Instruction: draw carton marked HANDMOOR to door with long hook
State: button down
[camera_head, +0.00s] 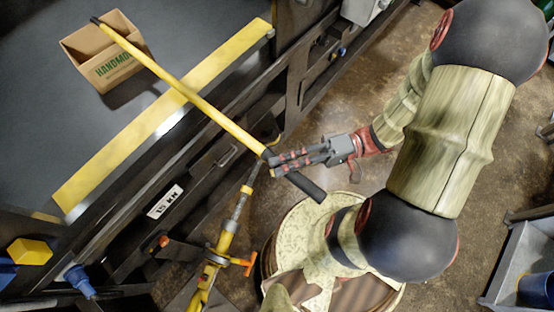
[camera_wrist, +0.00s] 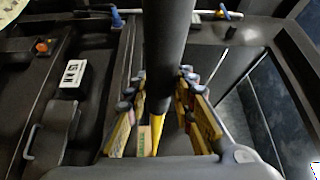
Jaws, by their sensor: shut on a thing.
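The open cardboard carton (camera_head: 110,68) sits on the dark compactor floor at upper left, with green lettering reading "HANDMO…" on its near side. The long hook (camera_head: 205,105) is a yellow pole with a black grip (camera_head: 307,187). My gripper (camera_head: 274,165) is shut on the pole near the grip's upper end. The pole slants up left over the yellow-striped sill and across the carton. Its dark tip (camera_head: 95,20) shows at the carton's far edge; I cannot tell whether it touches. The wrist view shows the black grip (camera_wrist: 166,60) between my fingers, with a sliver of carton (camera_wrist: 143,140) beyond.
The yellow-striped sill (camera_head: 130,145) edges the compactor floor. Below it is a dark frame with a "15 KN" plate (camera_head: 164,201). A yellow pole-like tool with an orange handle (camera_head: 222,250) stands near the frame. A grey bin (camera_head: 520,265) is at right.

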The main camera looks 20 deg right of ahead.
aim_at(317, 186)
jog(key=shift+s+d, duration=0.7)
jog(key=shift+s, duration=0.45)
jog(key=shift+s+d, duration=0.65)
jog(key=shift+s, duration=0.5)
jog(key=shift+s+d, duration=0.7)
jog(key=shift+s, duration=0.45)
jog(key=shift+r, duration=0.15)
notch_tip(317, 186, up, 13)
jog(key=w+a+p, duration=0.1)
jog(key=w+p, duration=0.1)
jog(key=p, duration=1)
jog(key=shift+s, duration=0.1)
